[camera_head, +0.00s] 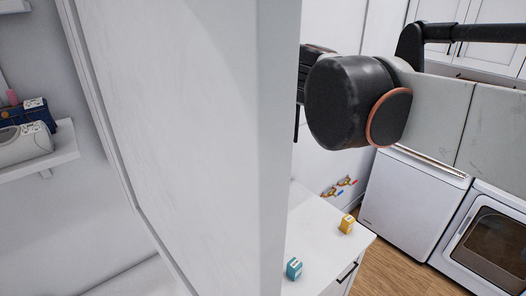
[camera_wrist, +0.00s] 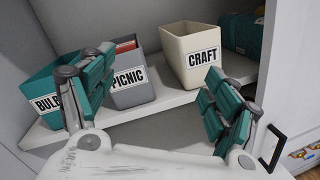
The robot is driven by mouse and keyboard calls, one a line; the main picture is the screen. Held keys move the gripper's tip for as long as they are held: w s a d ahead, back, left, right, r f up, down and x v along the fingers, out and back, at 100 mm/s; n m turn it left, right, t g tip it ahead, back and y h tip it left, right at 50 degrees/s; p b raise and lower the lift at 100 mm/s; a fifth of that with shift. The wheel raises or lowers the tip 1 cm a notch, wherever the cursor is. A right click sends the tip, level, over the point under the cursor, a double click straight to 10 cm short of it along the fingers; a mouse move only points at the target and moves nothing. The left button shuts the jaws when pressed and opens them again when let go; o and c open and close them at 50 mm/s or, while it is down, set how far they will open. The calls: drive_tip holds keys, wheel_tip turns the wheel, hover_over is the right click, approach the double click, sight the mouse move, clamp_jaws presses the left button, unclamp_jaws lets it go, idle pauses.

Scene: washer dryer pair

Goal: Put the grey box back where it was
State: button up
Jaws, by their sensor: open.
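A grey box (camera_wrist: 131,82) labelled PICNIC stands on a white shelf (camera_wrist: 150,114) in the wrist view, with something orange-red inside. It is between a teal box (camera_wrist: 44,96) labelled BULB-, its last letters covered, and a cream box (camera_wrist: 192,52) labelled CRAFT. My gripper (camera_wrist: 158,70) is open and empty, its teal-padded fingers spread wide. The left finger covers part of the teal box and the grey box's left edge; the right finger is in front of the cream box's lower right. In the head view the gripper and the grey box are hidden.
A large white panel (camera_head: 180,130) blocks much of the head view. A counter (camera_head: 318,232) holds a teal item (camera_head: 294,268) and a yellow item (camera_head: 347,223). White appliances (camera_head: 410,205) stand right. A darker teal box (camera_wrist: 240,34) is at the shelf's far right, beside a handled door (camera_wrist: 290,75).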

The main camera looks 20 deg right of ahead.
drive_tip(key=s+d+f+m+g+h, duration=0.35)
drive_tip(key=s+d+f+m, duration=0.25)
drive_tip(key=f+m, duration=0.4)
drive_tip(key=s+d+f+m+g+h, duration=0.2)
drive_tip(key=s+d+f+m+h, duration=0.4)
drive_tip(key=m, duration=0.6)
drive_tip(key=s+a+f+m+g+y, duration=0.2)
drive_tip(key=s+f+m, duration=0.3)
drive_tip(key=f, duration=0.3)
drive_tip(key=s+a+f+m+g+y, duration=0.3)
drive_tip(key=s+f+m, duration=0.3)
drive_tip(key=f, duration=0.3)
drive_tip(key=shift+s+a+f+y, duration=0.25)
drive_tip(key=shift+s+a+y, duration=0.2)
drive_tip(key=shift+s+a, duration=0.05)
drive_tip(key=shift+g, duration=0.25)
